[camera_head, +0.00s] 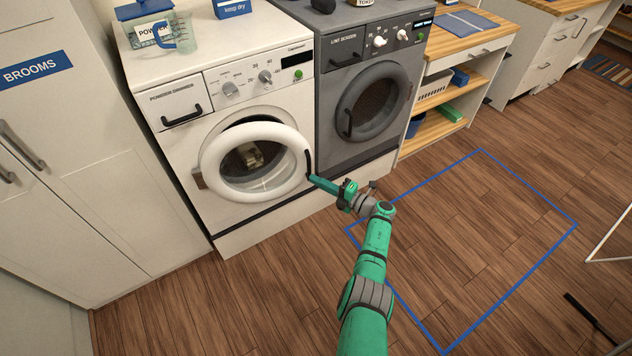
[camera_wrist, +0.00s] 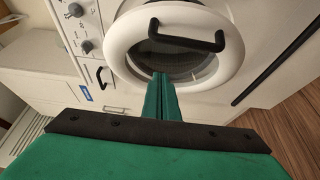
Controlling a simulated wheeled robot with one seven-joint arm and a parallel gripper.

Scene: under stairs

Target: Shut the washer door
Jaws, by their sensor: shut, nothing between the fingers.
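The white washer (camera_head: 245,95) stands at the left of the pair of machines. Its round white door (camera_head: 217,160) is ajar, hinged at the left, with a gap between its rim and the dark opening. The black door handle (camera_head: 308,162) is on the door's right edge; it also shows in the wrist view (camera_wrist: 187,38). My gripper (camera_head: 314,180) is shut and empty, its tips close to the handle side of the door. In the wrist view the closed green fingers (camera_wrist: 161,78) point at the door, beside the handle. I cannot tell whether they touch it.
A grey dryer (camera_head: 340,140) with a dark round door stands right of the washer. A white cupboard (camera_head: 85,170) marked BROOMS is at the left. A measuring jug (camera_head: 181,33) stands on the washer. Blue lines (camera_head: 527,195) mark clear wooden floor.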

